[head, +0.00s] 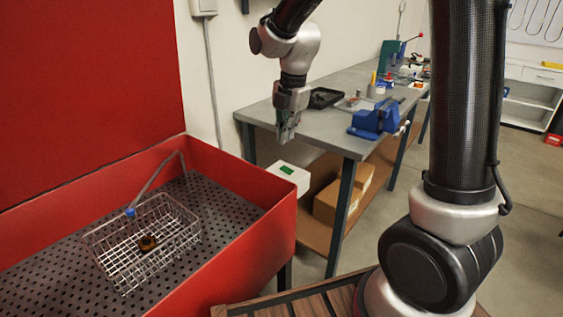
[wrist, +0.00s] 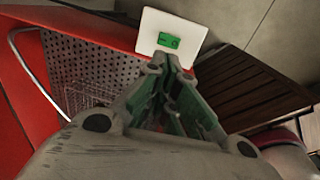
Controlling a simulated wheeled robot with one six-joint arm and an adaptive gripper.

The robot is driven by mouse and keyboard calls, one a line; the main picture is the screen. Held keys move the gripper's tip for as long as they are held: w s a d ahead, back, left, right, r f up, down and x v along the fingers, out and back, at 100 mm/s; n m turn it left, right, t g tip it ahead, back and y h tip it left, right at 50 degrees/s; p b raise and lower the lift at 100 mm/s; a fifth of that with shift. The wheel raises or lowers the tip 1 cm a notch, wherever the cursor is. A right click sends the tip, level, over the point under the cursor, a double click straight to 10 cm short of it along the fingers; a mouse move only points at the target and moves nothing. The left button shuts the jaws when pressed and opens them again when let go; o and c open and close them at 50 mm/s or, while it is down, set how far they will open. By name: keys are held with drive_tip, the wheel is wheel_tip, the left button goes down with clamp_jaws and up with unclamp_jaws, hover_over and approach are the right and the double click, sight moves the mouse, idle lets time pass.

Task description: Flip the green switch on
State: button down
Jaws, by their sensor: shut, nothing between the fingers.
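The green switch (head: 287,170) sits on a white box (head: 290,178) beside the right wall of the red tub. In the wrist view the green switch (wrist: 169,41) lies on the white box's face (wrist: 150,27), just beyond my fingertips. My gripper (head: 287,138) points down and hangs above the white box in the head view, apart from it. In the wrist view my gripper (wrist: 170,62) has its fingertips together with nothing between them. Whether the switch is on or off cannot be told.
A red tub (head: 262,255) with a perforated floor holds a wire basket (head: 110,240) with a small brown part (head: 148,243). A grey workbench (head: 330,132) with a blue vise (head: 375,120) stands behind. Cardboard boxes (head: 335,203) lie on its lower shelf.

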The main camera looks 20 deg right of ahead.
sight(284, 174)
drive_tip(key=f, duration=0.6)
drive_tip(key=w+f, duration=0.1)
drive_tip(key=f, duration=0.3)
drive_tip(key=shift+a, duration=0.4)
drive_tip(key=shift+w, duration=0.1)
drive_tip(key=shift+w+a+f+g+h, duration=0.1)
drive_tip(key=shift+f+g+h, duration=0.2)
drive_tip(key=shift+s+d+r, duration=0.2)
drive_tip(key=shift+s+d, duration=0.3)
drive_tip(key=shift+s, duration=0.2)
